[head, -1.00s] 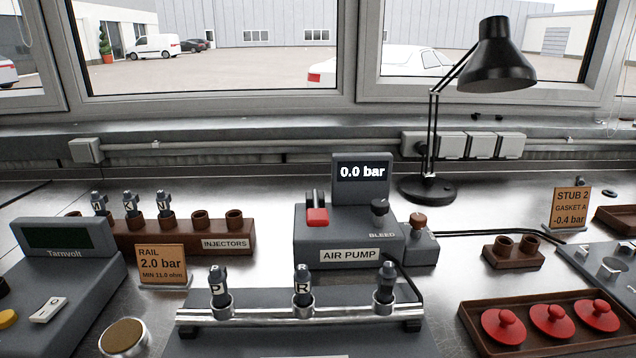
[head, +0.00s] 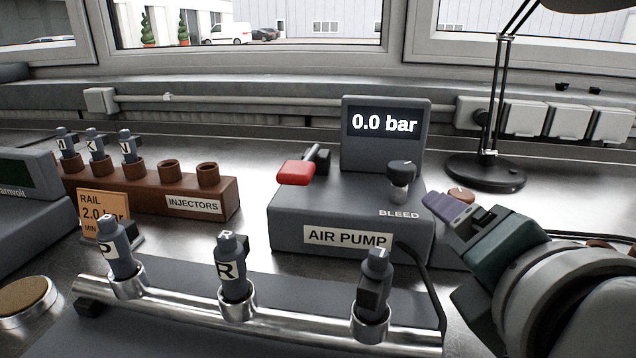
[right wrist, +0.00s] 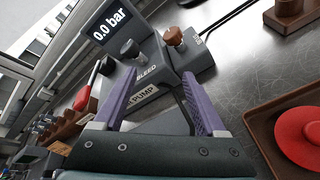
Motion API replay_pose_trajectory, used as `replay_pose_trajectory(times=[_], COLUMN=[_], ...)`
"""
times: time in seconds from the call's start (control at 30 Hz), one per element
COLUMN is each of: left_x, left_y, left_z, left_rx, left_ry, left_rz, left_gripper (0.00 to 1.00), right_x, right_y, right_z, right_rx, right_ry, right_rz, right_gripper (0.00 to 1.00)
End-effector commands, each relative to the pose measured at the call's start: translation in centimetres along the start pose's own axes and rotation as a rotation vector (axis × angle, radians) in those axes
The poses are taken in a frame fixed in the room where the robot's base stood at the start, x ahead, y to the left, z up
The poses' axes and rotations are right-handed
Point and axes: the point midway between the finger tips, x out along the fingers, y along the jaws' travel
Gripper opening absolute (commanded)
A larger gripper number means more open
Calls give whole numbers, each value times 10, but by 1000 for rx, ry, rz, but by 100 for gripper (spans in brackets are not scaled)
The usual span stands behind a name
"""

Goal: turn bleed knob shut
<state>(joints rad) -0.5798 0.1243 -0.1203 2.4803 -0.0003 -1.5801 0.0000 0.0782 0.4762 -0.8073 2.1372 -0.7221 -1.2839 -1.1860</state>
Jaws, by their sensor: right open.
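The bleed knob (head: 402,170) is a black knob on a short metallic stem, on the right part of the grey air pump (head: 350,238) above the BLEED label. The pump's display (head: 386,121) reads 0.0 bar. The knob also shows in the right wrist view (right wrist: 129,48), beyond the fingers. My right gripper (head: 440,205) is in from the right in the head view, near the pump's right side, apart from the knob. In the right wrist view, its two purple fingers (right wrist: 160,95) are spread and empty. My left gripper is not in view.
A red lever (head: 297,172) sits on the pump's left. A brown knob (right wrist: 174,36) stands on a grey block right of the pump. A rail with several injectors (head: 235,290) lies in front. A lamp (head: 485,172) stands behind. A tray with a red lid (right wrist: 300,135) is at right.

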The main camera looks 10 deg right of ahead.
Motion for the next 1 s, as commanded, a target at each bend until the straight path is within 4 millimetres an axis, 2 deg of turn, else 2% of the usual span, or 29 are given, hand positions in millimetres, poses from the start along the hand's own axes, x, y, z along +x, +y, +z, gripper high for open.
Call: replay_pose_trajectory(times=[0.03,0.1,0.2,0.3,0.47,0.8,1.0], left_x=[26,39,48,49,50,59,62], left_y=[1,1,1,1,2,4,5], left_z=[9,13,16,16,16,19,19], left_rx=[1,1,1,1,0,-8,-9], left_ry=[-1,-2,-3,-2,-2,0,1], left_rz=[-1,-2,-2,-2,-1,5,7], left_gripper=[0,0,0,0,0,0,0], right_x=[15,23,27,29,42,101,117], right_y=[-2,10,21,27,35,54,61], right_z=[-10,-10,-10,-9,-6,4,6], right_rx=[-187,-435,-662,-769,-793,-787,-785], right_ry=[-60,-144,-230,-274,-285,-282,-279], right_rz=[77,163,230,258,263,260,260], right_gripper=[74,74,74,74,74,74,74])
